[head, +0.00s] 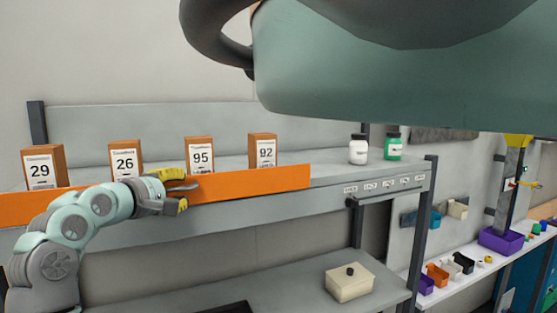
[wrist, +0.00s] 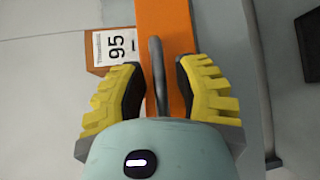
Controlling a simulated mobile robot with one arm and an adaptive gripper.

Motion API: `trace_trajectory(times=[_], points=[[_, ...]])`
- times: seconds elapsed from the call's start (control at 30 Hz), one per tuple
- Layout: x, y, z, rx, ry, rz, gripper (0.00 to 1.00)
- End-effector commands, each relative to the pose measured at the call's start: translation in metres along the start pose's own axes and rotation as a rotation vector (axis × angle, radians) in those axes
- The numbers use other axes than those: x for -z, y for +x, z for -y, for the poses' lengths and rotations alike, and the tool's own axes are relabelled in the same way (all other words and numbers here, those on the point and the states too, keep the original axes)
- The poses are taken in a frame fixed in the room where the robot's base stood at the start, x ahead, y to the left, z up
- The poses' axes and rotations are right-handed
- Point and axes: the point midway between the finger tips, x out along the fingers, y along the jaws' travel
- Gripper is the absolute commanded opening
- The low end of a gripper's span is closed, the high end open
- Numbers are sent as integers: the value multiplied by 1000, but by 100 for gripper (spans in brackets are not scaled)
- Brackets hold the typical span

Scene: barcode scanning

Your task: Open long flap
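The long orange flap (head: 255,186) stands along the front edge of the shelf, in front of the boxes, and covers their lower parts. In the wrist view the flap (wrist: 166,30) runs as an orange strip beyond my fingers. A dark grey bar, seemingly a handle (wrist: 157,70), lies in front of the strip. My gripper (head: 184,190) is at the front of the flap, below box 95. In the wrist view my gripper (wrist: 160,88) is open, with a yellow-backed finger on each side of the bar. I see gaps beside the bar; contact is unclear.
Boxes 29 (head: 43,168), 26 (head: 125,160), 95 (head: 199,155) and 92 (head: 262,150) stand behind the flap. A white jar (head: 358,150) and a green jar (head: 393,148) stand farther right. A cream box (head: 349,284) sits on the lower counter.

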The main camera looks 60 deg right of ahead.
Motion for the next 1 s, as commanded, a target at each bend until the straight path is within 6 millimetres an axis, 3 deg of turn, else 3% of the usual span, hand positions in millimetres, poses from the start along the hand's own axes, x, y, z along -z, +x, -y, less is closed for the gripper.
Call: trace_trajectory(times=[0.27, 1.0], points=[[1, 0, 0, 0, -1, -2, 0], [1, -2, 4, -24, 24, -3, 0]])
